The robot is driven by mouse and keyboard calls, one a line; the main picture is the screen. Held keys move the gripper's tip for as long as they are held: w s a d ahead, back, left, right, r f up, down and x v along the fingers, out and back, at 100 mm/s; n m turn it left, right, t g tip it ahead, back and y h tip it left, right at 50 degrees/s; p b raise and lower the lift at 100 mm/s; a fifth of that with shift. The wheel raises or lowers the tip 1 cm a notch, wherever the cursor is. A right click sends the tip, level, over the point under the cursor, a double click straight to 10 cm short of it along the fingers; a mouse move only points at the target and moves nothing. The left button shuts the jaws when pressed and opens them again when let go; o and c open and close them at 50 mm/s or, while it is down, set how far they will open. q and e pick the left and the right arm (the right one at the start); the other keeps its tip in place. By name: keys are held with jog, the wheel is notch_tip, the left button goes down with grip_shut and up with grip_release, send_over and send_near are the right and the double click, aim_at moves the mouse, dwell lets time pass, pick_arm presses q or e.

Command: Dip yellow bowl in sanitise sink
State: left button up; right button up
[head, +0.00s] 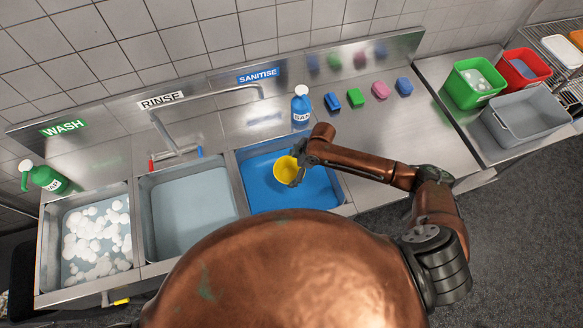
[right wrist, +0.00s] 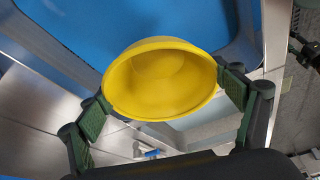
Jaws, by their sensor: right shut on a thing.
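The yellow bowl (head: 285,170) is at the sanitise sink (head: 262,196), the right-hand basin with blue liquid, under the blue SANITISE label (head: 258,76). My right gripper (head: 297,176) is shut on the bowl. In the right wrist view the bowl (right wrist: 160,80) sits between the two green-padded fingers (right wrist: 166,108), its open side partly facing the camera. Blue liquid (right wrist: 130,20) shows behind it. I cannot tell whether the bowl touches the liquid. My left gripper does not show.
The rinse sink (head: 192,207) and the foamy wash sink (head: 95,240) lie to the left. Green, red and grey tubs (head: 525,115) are at right.

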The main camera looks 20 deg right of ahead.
jog(key=shift+f+b, duration=9.25)
jog(key=shift+f, duration=4.45)
jog(key=shift+f, duration=0.2)
jog(key=shift+f+b, duration=0.3)
jog(key=shift+f, duration=0.1)
jog(key=shift+a, duration=0.6)
jog(key=shift+d, duration=0.15)
